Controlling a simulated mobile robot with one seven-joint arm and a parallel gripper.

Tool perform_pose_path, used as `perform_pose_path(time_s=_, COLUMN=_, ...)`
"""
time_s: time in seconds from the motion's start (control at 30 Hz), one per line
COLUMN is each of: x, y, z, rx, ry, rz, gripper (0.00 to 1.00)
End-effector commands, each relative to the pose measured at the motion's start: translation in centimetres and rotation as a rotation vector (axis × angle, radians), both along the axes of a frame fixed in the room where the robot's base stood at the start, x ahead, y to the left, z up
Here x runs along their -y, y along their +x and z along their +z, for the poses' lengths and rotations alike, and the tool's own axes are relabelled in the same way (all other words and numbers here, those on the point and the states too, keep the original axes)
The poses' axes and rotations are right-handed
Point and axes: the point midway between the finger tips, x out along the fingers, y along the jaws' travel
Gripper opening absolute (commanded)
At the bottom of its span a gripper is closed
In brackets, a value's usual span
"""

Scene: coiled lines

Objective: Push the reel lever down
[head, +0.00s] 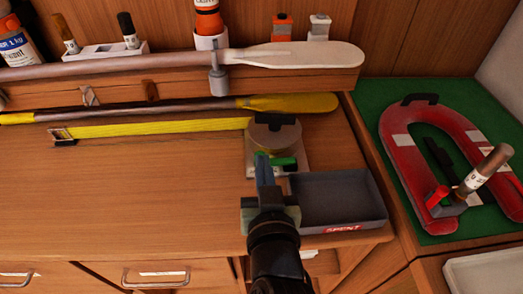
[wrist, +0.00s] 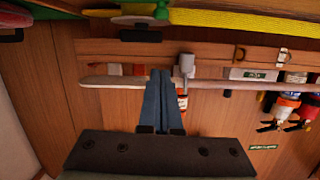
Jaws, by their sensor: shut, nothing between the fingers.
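The reel (head: 273,135) is a round grey-tan drum on a pale base at the right part of the wooden counter. A yellow strap (head: 150,128) runs left from it. The green reel lever (head: 284,161) shows at the reel's near side; a green piece that looks like it (wrist: 162,10) is at the top edge of the wrist view. My gripper (head: 263,156) is shut and empty, with its blue-grey fingertips just left of the lever in the head view. In the wrist view the fingers (wrist: 161,73) are together. Whether they touch the lever I cannot tell.
A dark open tray (head: 335,203) marked "SPENT" sits right of my gripper. Paddles (head: 290,103) lie behind the reel. A red horseshoe float (head: 410,150) rests on green matting at right. The counter's left part (head: 110,190) is clear.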

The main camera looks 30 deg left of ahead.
Motion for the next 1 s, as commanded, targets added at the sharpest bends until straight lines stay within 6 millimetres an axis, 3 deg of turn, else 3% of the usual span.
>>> perform_pose_path(time_s=0.27, x=1.5, y=-2.4, z=0.5, rx=-0.001, ry=0.001, rz=0.001, gripper=0.00)
perform_pose_path(time_s=0.87, x=1.6, y=-2.5, z=0.6, rx=0.000, ry=0.000, rz=0.001, gripper=0.00)
perform_pose_path(time_s=0.97, x=2.0, y=-1.8, z=2.4, rx=0.029, ry=0.003, rz=-0.019, gripper=0.00)
perform_pose_path(time_s=1.0, x=2.4, y=-1.2, z=3.9, rx=0.056, ry=0.004, rz=-0.036, gripper=0.00)
